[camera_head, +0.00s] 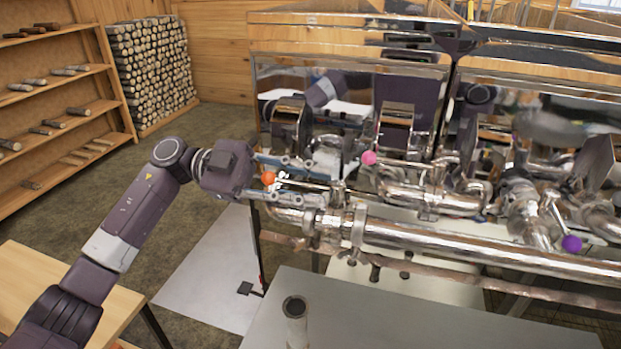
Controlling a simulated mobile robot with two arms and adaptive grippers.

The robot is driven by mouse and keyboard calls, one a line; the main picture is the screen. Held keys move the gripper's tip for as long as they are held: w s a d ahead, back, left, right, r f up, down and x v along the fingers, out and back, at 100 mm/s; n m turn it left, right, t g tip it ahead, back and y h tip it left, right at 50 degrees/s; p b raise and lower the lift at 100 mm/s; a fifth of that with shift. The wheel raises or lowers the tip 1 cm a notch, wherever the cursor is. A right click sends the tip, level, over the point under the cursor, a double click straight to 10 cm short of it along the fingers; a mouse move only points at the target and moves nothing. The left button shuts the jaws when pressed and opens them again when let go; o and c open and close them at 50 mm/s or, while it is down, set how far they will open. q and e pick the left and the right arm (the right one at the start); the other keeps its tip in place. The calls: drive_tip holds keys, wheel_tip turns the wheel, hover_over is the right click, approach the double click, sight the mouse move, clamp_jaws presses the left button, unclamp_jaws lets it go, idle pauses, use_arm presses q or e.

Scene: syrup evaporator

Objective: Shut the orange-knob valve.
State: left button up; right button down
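The orange knob (268,178) is at the left end of the evaporator's pipework, on a valve whose lever I cannot make out clearly. My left gripper (312,181) reaches in from the left with its fingers spread, one above and one below the orange knob. The knob sits between the fingers, near the palm, with visible gaps to both. I cannot tell whether anything touches it. The fingers partly cover the valve and the pipe behind it. My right gripper is not in view.
A pink knob (369,158) and a purple knob (571,244) sit on pipework further right. A thick steel pipe (450,245) runs along the front. A grey table (400,320) bears an upright cylinder (296,310). Wooden shelves (60,95) and stacked logs (152,65) stand behind left.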

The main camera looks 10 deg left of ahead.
use_arm(q)
clamp_jaws()
drive_tip(key=shift+d, duration=0.1)
idle(0.5)
